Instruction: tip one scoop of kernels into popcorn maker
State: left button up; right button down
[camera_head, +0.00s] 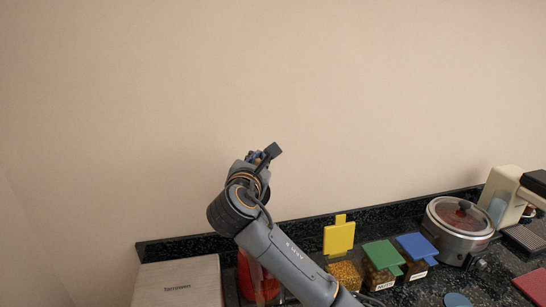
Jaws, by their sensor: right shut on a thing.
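A red appliance (251,283), which looks like the popcorn maker, stands on the dark counter, partly hidden behind my right arm. A clear bin of yellow kernels (346,274) stands to the right of the arm, its yellow lid (339,237) raised. My right gripper (265,154) is high above the red appliance, in front of the bare wall, and points up and away from me. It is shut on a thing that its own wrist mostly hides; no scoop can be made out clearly. My left gripper is out of view.
Bins with green (384,254) and blue (417,246) lids stand right of the kernels. A silver cooker (460,225) and a cream machine (500,198) are farther right. A pale box (178,281) is at left. The wall (350,100) is behind.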

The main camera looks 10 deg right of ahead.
jog(key=shift+w+a+r+n+t+h+p, duration=0.15)
jog(key=shift+a+r+n+p, duration=0.25)
jog(key=shift+a+n+p, duration=0.25)
jog(key=shift+w+a+r+n+t+h+p, duration=0.1)
jog(key=shift+a+r+n+p, duration=0.35)
jog(key=shift+a+p, duration=0.4)
jog(key=shift+w+a+r+n+t+h+p, duration=0.15)
jog(key=shift+a+r+n+p, duration=0.15)
jog(key=shift+a+n+p, duration=0.4)
jog(key=shift+a, duration=0.15)
